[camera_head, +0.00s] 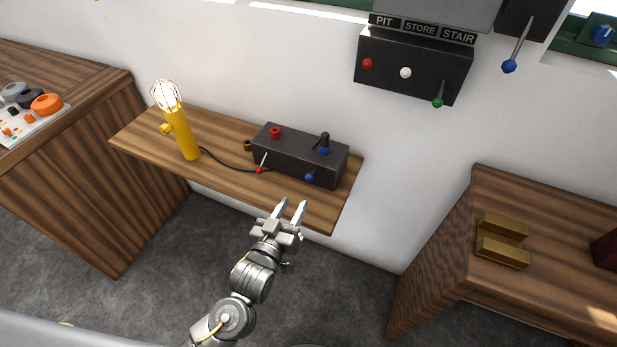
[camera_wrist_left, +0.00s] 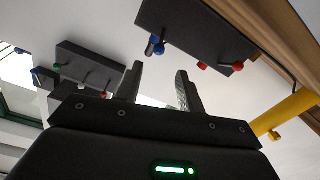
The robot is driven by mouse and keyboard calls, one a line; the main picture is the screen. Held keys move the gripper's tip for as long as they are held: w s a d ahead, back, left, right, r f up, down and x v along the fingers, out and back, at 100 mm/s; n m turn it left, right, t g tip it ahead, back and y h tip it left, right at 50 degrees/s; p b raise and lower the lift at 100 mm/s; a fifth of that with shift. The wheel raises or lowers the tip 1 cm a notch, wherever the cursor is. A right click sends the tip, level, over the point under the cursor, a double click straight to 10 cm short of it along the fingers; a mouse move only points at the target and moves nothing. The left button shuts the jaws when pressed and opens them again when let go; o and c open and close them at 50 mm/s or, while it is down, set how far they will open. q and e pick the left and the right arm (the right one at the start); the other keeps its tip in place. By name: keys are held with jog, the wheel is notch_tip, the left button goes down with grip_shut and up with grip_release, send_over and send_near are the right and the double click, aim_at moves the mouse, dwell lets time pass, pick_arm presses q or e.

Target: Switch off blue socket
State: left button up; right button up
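A black socket box (camera_head: 296,158) stands on the wooden shelf. A blue socket (camera_head: 325,151) is on its top right with a black plug (camera_head: 324,138) in it. A blue-tipped lever (camera_head: 309,177) sticks out of the front below it. A red socket (camera_head: 275,132) and a red-tipped lever (camera_head: 259,170) are further left. My left gripper (camera_head: 292,203) is open and empty in front of the shelf edge, apart from the levers. In the left wrist view the open fingers (camera_wrist_left: 159,70) point toward the box (camera_wrist_left: 200,32). My right gripper is not in view.
A lit yellow lamp (camera_head: 185,132) with a dark cable (camera_head: 228,165) stands left on the shelf (camera_head: 135,142). A wall box (camera_head: 412,66) with red, white and green knobs hangs above. A right-hand cabinet (camera_head: 455,250) bears brass-coloured blocks (camera_head: 503,240).

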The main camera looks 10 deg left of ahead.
aim_at(308, 178)
pick_arm(q)
jog(key=p+x, duration=0.2)
jog(key=x, duration=0.8)
jog(key=shift+w+d+r, duration=0.15)
jog(key=shift+w, duration=0.2)
jog(key=shift+c, duration=0.4)
grip_shut()
jog(key=f+t+b, duration=0.1)
jog(key=b, duration=0.2)
jog(key=shift+s, duration=0.1)
jog(key=shift+r+b, duration=0.1)
jog(key=shift+b, duration=0.2)
jog(key=shift+r, duration=0.1)
